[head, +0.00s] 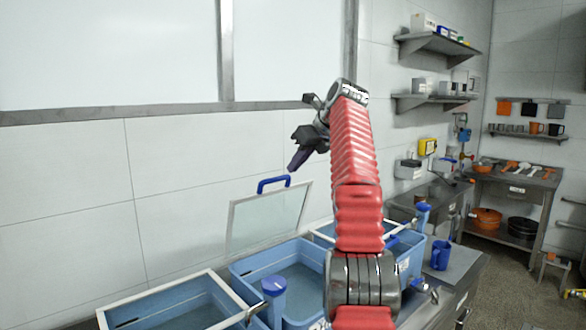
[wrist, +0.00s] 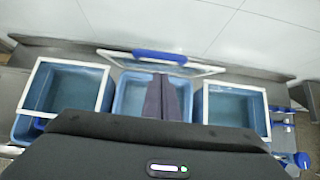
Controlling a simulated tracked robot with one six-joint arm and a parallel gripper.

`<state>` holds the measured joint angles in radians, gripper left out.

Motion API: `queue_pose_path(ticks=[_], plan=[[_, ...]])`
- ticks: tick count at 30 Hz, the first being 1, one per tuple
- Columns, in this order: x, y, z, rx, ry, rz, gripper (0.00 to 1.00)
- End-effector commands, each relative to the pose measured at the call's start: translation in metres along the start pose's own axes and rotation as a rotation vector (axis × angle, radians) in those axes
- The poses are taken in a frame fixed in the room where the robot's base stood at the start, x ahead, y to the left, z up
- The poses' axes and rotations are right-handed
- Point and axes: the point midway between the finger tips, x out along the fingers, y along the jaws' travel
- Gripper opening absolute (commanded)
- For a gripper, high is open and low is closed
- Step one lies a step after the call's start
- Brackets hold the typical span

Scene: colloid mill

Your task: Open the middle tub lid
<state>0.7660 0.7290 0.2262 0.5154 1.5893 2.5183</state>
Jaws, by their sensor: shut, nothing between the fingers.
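The middle tub (head: 243,269) is a blue tub, and it also shows in the wrist view (wrist: 119,105). Its lid (head: 236,222) is a clear panel with a pale frame and stands raised at the tub's back edge, leaving the tub open on top. The lid's blue handle (head: 273,181) is on its upper edge and shows in the wrist view (wrist: 159,57). My gripper (head: 293,168) is shut and empty, above and to the right of the handle in the head view. In the wrist view its dark purple fingers (wrist: 162,82) lie over the middle tub, apart from the handle.
A left tub (wrist: 62,64) and a right tub (wrist: 236,88) flank the middle one, both under flat lids. A blue mug (head: 441,255) stands on the counter to the right. The tiled wall is close behind the tubs.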

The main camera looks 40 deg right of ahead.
Motion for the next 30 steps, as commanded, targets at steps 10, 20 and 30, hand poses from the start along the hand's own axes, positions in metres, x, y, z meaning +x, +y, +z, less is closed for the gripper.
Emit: queue_pose_path(ticks=[10, 20, 30], plan=[[0.000, 0.003, 0.001, -0.013, 0.002, 0.001, 0.00], [-0.003, 0.047, 0.013, -0.233, 0.025, 0.013, 0.00], [-0.007, 0.117, 0.011, -0.595, 0.062, 0.039, 0.00]])
